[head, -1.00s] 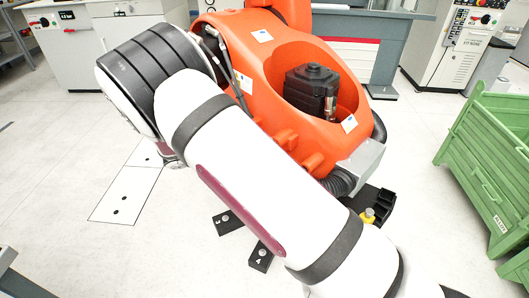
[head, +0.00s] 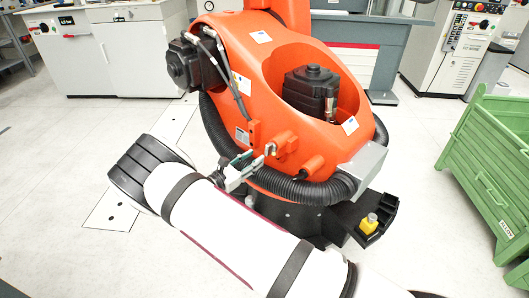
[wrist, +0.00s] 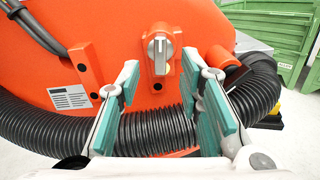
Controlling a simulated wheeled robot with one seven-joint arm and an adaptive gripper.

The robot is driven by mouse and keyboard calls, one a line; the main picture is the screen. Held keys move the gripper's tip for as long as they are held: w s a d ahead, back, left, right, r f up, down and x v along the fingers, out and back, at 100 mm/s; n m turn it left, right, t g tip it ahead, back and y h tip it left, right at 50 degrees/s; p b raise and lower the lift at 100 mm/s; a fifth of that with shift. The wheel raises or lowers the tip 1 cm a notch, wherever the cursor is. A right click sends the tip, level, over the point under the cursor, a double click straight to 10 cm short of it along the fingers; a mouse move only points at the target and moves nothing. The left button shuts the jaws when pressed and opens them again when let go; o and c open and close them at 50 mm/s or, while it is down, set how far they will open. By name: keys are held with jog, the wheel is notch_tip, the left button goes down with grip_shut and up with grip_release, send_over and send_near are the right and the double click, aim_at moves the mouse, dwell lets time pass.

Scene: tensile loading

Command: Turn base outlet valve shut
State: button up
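The base outlet valve is most likely the silver knob (wrist: 160,50) on an orange mount on the orange robot's base. Its raised grip stands roughly upright in the wrist view. In the head view the small silver-and-orange fitting (head: 270,149) sits just beyond my fingers. My gripper (wrist: 161,75) is open, with teal-padded fingers spread left and right, and nothing between them. The knob shows between and beyond the fingertips, apart from them. In the head view my gripper (head: 247,162) is at the base's front, partly hidden by the wrist.
A black corrugated hose (wrist: 157,130) runs behind and below my fingers. The orange robot (head: 245,75) fills the middle. A black bracket with a yellow cap (head: 369,223) is at its lower right. A green crate (head: 490,155) stands at right. Floor at left is clear.

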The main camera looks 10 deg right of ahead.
aim_at(266, 150)
jog(key=shift+b+x, duration=0.3)
jog(key=shift+x, duration=2.9)
grip_shut()
